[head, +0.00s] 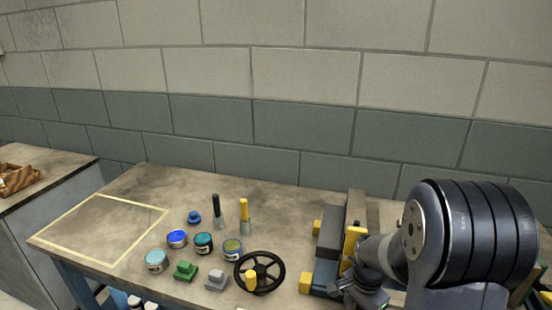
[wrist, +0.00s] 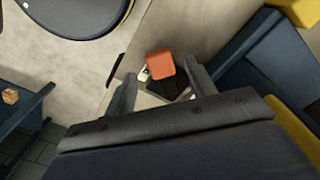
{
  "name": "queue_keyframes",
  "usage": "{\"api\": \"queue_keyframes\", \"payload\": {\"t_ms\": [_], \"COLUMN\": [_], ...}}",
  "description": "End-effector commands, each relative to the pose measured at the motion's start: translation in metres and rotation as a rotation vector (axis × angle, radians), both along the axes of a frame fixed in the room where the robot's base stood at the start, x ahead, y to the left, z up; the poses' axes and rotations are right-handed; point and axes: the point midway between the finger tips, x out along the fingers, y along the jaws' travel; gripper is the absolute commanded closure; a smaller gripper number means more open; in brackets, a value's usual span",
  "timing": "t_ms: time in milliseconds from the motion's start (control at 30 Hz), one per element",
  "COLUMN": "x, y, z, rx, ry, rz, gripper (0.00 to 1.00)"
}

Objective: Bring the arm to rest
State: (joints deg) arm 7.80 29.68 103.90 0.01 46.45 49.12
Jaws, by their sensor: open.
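My gripper (head: 362,295) is at the lower right of the head view, low beside the blue and yellow fixture on the bench. In the wrist view its two dark fingers (wrist: 160,82) stand apart. An orange block (wrist: 160,63) shows between and beyond the fingertips, with a black thing under it. I cannot tell how far below the fingers it lies. I see nothing held. My dark arm covers the right end of the bench in the head view.
The fixture (head: 331,235) stands near my arm. A yellow-outlined square (head: 100,228) is empty. A wooden crate (head: 18,178) sits far left.

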Motion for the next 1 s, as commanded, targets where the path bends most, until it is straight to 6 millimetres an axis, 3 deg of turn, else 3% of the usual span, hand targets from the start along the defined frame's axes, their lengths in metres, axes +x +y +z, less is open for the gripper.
{"api": "queue_keyframes", "payload": {"t_ms": [167,500,1000], "x": [-0.001,-0.007,-0.008], "y": [0.0,-0.006,-0.006], "z": [-0.037,-0.032,-0.032], "rx": [0.0,0.0,0.0], "ry": [0.005,0.0,0.001], "rz": [0.0,0.172,0.197], "gripper": [0.47,0.47,0.47]}}
